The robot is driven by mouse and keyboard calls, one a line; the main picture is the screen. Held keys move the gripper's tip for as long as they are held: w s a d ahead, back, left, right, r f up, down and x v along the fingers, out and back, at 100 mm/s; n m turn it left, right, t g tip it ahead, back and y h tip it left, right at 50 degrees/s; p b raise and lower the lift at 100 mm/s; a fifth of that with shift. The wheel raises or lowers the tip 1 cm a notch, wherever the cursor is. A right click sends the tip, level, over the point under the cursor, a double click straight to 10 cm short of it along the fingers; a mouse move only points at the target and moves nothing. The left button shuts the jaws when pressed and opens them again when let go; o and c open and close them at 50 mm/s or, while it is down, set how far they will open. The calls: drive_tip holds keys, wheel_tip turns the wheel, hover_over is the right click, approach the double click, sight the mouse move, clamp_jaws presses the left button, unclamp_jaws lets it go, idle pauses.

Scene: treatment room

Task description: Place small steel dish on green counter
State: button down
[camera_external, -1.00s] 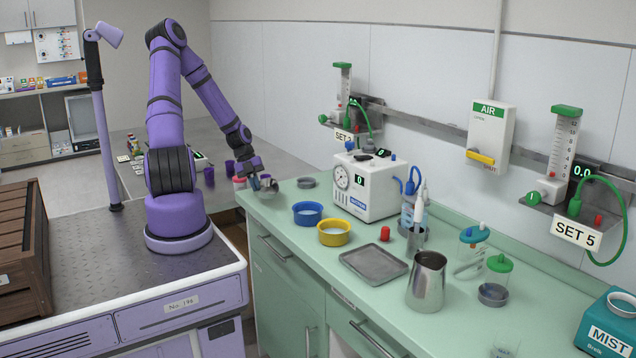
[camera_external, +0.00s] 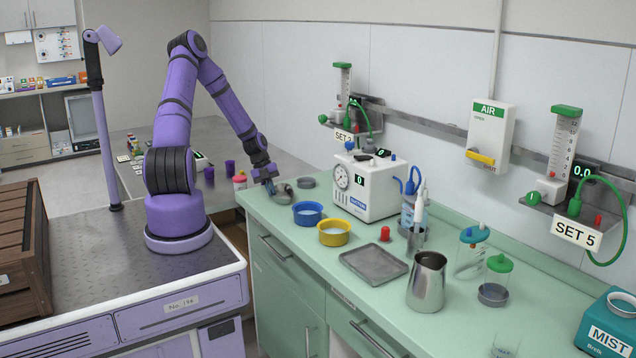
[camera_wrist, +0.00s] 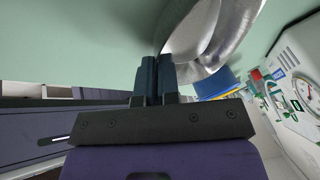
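The small steel dish (camera_external: 284,193) is at the far left end of the green counter (camera_external: 285,240). My gripper (camera_external: 271,187) is at the dish's left side, pointing down. In the wrist view the shiny dish (camera_wrist: 205,35) fills the top right, with its edge at my fingertips (camera_wrist: 158,60). The two dark fingers are nearly together and look shut on the dish's rim. The dish looks tilted in the wrist view. I cannot tell whether its underside touches the counter.
A shallow grey dish (camera_external: 306,182) lies just behind. A blue bowl (camera_external: 308,213) and a yellow bowl (camera_external: 334,232) stand nearer on the counter. A white machine (camera_external: 368,188) stands to the right. A pink-capped jar (camera_external: 239,182) is to the left. Counter between these is clear.

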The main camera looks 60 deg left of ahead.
drive_tip(key=shift+f, duration=0.1)
drive_tip(key=c, duration=1.3)
unclamp_jaws()
drive_tip(key=shift+c, duration=0.2)
